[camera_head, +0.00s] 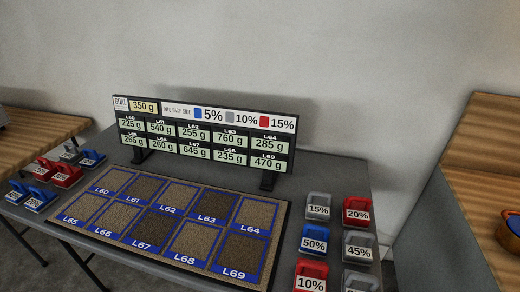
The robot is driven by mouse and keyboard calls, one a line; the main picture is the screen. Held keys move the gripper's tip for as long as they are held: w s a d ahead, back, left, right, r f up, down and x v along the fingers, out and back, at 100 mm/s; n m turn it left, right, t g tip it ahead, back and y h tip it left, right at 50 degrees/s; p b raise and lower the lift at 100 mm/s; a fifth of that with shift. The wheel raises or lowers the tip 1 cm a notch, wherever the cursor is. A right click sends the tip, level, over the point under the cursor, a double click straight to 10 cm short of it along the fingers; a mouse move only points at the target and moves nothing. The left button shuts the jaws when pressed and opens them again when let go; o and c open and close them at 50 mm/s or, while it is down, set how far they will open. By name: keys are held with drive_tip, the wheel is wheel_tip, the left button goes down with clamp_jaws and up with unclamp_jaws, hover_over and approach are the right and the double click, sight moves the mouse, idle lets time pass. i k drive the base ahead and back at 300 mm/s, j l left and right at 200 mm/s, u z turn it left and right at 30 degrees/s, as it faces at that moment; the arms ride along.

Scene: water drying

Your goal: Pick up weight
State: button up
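Small handled weights stand in two groups on the grey table. On the right are a grey 15% weight (318,203), a red 20% weight (356,209), a blue 50% weight (314,239), a grey 45% weight (359,245), a red 10% weight (311,274) and a grey weight (361,281) partly cut off by the bottom edge. On the left are a grey weight (70,152), blue weights (92,158) (40,198) (16,192) and red weights (45,167) (67,175); their labels are too small to read. My gripper is not in view.
A brown mat (100,228) with blue-framed squares L60 to L69 covers the middle of the grey table (340,173). Behind it stands a sign board (205,130) reading "350 g" with 5%, 10%, 15% marks. Wooden surfaces (490,150) flank the table; an orange pot (511,232) sits right.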

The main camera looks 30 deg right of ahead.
sight(314, 242)
drive_tip(key=i+j+u, duration=0.25)
drive_tip(key=i, duration=0.35)
drive_tip(key=i+j+u, duration=0.25)
drive_tip(key=i, duration=0.35)
drive_tip(key=k+l, duration=0.05)
drive_tip(key=l, duration=0.05)
